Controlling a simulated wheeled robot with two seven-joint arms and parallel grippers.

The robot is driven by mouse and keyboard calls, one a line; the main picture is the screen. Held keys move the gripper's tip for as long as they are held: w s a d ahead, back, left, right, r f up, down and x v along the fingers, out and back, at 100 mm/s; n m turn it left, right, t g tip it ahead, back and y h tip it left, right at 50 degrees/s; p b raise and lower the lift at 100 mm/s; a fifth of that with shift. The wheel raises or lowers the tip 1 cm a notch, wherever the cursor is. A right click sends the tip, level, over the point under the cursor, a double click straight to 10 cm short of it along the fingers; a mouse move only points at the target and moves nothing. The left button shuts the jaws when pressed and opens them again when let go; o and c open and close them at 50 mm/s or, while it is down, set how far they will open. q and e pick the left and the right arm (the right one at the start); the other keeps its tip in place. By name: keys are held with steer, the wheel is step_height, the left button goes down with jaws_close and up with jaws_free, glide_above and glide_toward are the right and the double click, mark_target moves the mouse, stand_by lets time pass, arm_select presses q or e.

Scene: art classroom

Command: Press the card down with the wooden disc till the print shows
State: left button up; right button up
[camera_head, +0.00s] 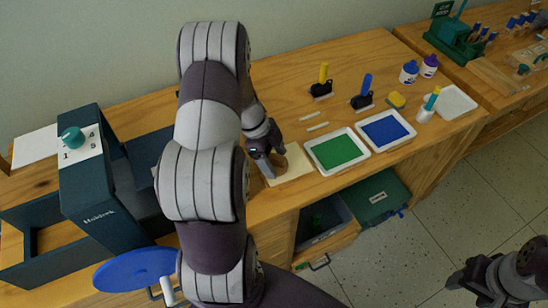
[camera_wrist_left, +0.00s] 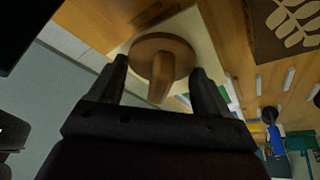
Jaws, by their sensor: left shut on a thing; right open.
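The wooden disc (camera_wrist_left: 175,48) is round and brown with a knob handle, seen close in the left wrist view. My left gripper (camera_wrist_left: 160,88) has its fingers either side of the knob, shut on it. In the head view the disc (camera_head: 279,161) shows beside my left gripper (camera_head: 264,157), partly covered by it. The cream card (camera_head: 292,168) lies on the wooden table under the disc, and it also shows in the wrist view (camera_wrist_left: 205,52). No print is visible on its bare part. My right gripper (camera_head: 471,284) is open and empty at the lower right, away from the table.
Green (camera_head: 337,149) and blue (camera_head: 385,130) ink trays sit right of the card. Two rollers (camera_head: 322,86) stand behind them. A dark teal machine (camera_head: 88,172) is at the left. A brown block with a pale leaf (camera_wrist_left: 285,22) shows in the wrist view.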

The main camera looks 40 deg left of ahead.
arm_select(q)
steer(key=shift+s, duration=0.1)
stand_by(0.4)
steer(key=shift+r+p, duration=1.85)
steer(key=shift+r, duration=1.65)
steer(key=r+p, duration=0.1)
steer(key=p, duration=0.1)
steer(key=d+r+p, duration=0.1)
steer(key=p, duration=0.2)
steer(key=shift+d+r, duration=0.3)
steer(key=w+f+p, duration=0.1)
steer(key=p, duration=0.1)
steer(key=w+f+p, duration=0.1)
steer(key=w+p, duration=0.1)
steer(key=w+f+p, duration=0.1)
steer(key=w+p, duration=0.1)
steer(key=shift+d+f, duration=0.15)
steer(key=shift+d, duration=0.25)
step_height(320, 180, down, 4)
steer(key=shift+s+b, duration=0.15)
steer(key=shift+b, duration=0.7)
steer(key=shift+f, duration=0.65)
